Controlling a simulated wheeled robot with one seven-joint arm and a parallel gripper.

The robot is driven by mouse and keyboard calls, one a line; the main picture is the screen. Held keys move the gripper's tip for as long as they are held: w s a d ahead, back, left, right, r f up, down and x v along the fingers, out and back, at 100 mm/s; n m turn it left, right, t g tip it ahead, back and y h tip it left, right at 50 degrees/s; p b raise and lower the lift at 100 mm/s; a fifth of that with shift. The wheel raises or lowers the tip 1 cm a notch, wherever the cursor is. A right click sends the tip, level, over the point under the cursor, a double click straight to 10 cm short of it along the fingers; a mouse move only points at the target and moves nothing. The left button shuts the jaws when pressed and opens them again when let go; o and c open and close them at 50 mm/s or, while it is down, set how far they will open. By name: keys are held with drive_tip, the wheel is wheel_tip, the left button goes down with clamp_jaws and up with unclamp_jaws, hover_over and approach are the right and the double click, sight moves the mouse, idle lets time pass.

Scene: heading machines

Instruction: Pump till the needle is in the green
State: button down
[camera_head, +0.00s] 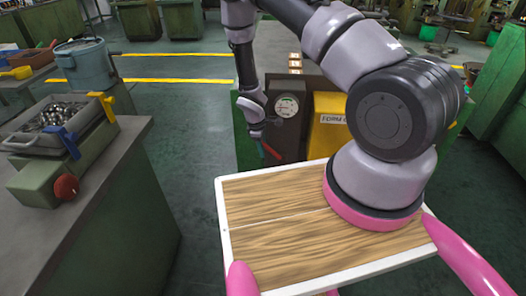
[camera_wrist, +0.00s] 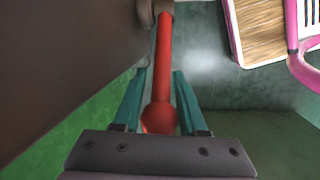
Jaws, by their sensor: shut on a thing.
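A red pump lever (camera_wrist: 164,60) with a round red knob (camera_wrist: 159,117) runs between the two teal fingers of my gripper (camera_wrist: 160,74) in the wrist view. The gripper is shut on this lever. In the head view my gripper (camera_head: 262,147) is low at the front of a dark machine panel, and a bit of the red lever (camera_head: 271,151) shows beside it. The round white gauge (camera_head: 287,106) is on the panel just right of my gripper. Its dial is too small to read the needle or a green zone.
A yellow labelled panel (camera_head: 330,120) is right of the gauge. My wooden-topped deck (camera_head: 270,225) is in front of the machine. A bench at left holds a grey tray of metal parts (camera_head: 60,115) and a green vise-like block with a red knob (camera_head: 66,187). Floor between is clear.

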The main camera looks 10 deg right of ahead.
drive_tip(key=c, duration=0.8)
unclamp_jaws()
drive_tip(key=shift+o, duration=0.2)
drive_tip(key=shift+r, duration=0.15)
drive_tip(key=r, duration=0.3)
drive_tip(key=a+r, duration=0.1)
drive_tip(key=r, duration=0.6)
drive_tip(key=shift+s+a+r, duration=0.25)
drive_tip(key=shift+s+a, duration=0.1)
drive_tip(key=shift+a, duration=0.05)
